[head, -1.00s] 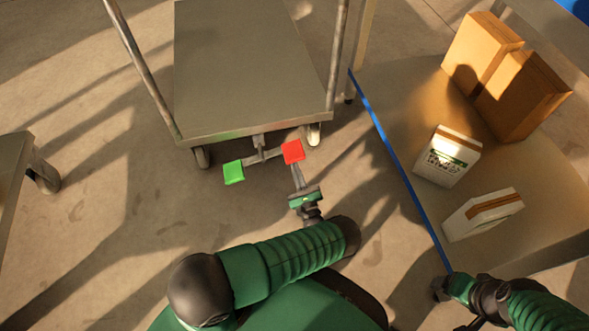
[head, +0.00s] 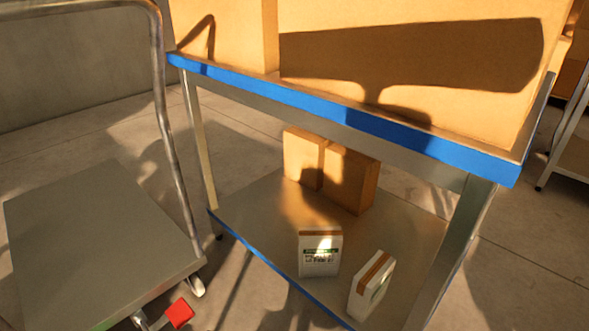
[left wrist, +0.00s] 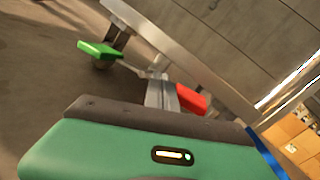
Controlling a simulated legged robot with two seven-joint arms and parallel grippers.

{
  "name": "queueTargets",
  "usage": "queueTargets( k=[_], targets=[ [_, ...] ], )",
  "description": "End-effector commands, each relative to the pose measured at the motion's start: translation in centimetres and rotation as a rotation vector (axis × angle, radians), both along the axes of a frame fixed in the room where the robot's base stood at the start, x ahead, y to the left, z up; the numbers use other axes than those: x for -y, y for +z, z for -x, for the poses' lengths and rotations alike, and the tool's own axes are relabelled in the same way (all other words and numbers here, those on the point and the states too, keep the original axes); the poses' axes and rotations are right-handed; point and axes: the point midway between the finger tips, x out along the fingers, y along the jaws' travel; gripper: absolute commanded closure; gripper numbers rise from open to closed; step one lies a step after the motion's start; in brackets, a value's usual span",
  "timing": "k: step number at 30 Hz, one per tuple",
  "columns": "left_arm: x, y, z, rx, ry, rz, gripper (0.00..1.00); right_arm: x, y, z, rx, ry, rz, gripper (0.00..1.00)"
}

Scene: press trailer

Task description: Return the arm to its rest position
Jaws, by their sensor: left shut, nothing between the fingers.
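My left gripper (left wrist: 160,92) shows in the left wrist view as two grey fingers beyond its green and dark housing. It is shut and empty. The trailer (head: 100,235), a grey flat cart with a tubular handle, stands at the left of the head view. Its red pedal (head: 180,313) is at the bottom of that view. In the left wrist view the red pedal (left wrist: 190,99) appears just right of the fingers, and the green pedal (left wrist: 99,49) is up and left of them. I cannot tell whether the fingers touch either pedal. My right gripper is out of both views.
A blue-edged table (head: 345,118) with large cardboard boxes (head: 400,60) stands right of the trailer. Its lower shelf (head: 265,215) bears brown boxes (head: 350,180) and two white cartons (head: 319,255), (head: 369,287). A grey wall (head: 70,75) is behind. Open floor shows between trailer and table.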

Motion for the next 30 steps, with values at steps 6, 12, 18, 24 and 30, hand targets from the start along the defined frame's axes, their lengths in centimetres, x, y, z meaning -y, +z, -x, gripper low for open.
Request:
queueTargets(
  k=[6,12,18,24,30],
  targets=[
    [1.4,10.1,7.3,0.128,0.496,0.513,1.0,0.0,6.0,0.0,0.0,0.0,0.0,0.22],
    [8.8,18.6,11.6,0.352,0.79,1.034,1.0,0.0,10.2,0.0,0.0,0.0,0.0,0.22],
    [14.5,26.3,12.6,0.599,0.898,1.396,1.0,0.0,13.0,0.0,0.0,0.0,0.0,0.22],
    [17.1,32.7,13.0,0.832,0.918,1.624,1.0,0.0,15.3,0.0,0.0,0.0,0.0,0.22],
    [17.7,39.3,13.0,0.92,0.917,1.69,1.0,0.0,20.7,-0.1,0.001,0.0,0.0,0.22]
  ],
)
